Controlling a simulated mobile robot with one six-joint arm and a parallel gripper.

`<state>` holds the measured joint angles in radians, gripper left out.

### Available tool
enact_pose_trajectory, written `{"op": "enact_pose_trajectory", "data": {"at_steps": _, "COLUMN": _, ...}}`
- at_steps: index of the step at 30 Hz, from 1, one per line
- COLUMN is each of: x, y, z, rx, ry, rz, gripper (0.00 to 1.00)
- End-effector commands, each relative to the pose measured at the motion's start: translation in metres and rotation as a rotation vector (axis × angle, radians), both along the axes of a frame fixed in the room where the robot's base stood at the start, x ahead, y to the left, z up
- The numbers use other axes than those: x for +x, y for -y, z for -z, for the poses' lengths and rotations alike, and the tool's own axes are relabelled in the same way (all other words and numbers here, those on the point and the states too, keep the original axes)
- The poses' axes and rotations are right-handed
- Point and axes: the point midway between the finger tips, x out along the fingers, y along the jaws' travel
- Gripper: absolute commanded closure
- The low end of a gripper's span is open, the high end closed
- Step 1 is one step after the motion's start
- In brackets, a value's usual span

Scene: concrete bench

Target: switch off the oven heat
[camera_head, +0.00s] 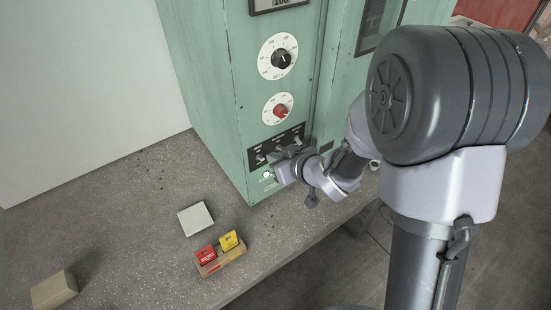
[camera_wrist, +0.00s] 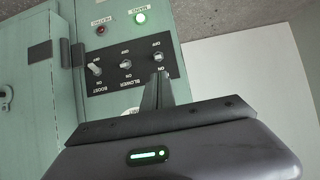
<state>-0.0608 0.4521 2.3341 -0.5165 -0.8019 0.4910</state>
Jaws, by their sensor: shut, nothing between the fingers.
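The green oven (camera_head: 222,110) stands on the bench. Its black switch panel (camera_head: 268,150) also shows close up in the wrist view (camera_wrist: 110,81), turned about, with toggle switches in a row. The boost switch (camera_wrist: 95,69) is at left, the blower switch (camera_wrist: 126,64) in the middle, and a third switch (camera_wrist: 158,57) at right, its label hidden behind my gripper. A green lamp (camera_wrist: 140,18) is lit; a red lamp (camera_wrist: 100,29) is beside it. My gripper (camera_wrist: 159,80) is shut and empty, its tips at or just short of the third switch; contact cannot be told.
A black dial (camera_head: 281,59) and a red dial (camera_head: 281,111) sit above the panel. A small box with red and yellow packets (camera_head: 220,262), a pale block (camera_head: 195,219) and a tan block (camera_head: 54,290) lie on the bench (camera_head: 130,210). A pale wall stands behind.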

Motion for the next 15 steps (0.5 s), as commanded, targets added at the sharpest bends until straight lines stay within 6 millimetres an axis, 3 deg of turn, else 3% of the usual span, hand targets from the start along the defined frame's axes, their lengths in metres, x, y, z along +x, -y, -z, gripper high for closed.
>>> {"op": "enact_pose_trajectory", "data": {"at_steps": 6, "x": 0.029, "y": -0.021, "z": 0.026, "rx": 0.0, "ry": 0.0, "rz": -0.002, "gripper": 1.0}}
{"op": "enact_pose_trajectory", "data": {"at_steps": 15, "x": 0.044, "y": -0.03, "z": 0.036, "rx": 0.001, "ry": 0.001, "rz": 0.0, "gripper": 1.0}}
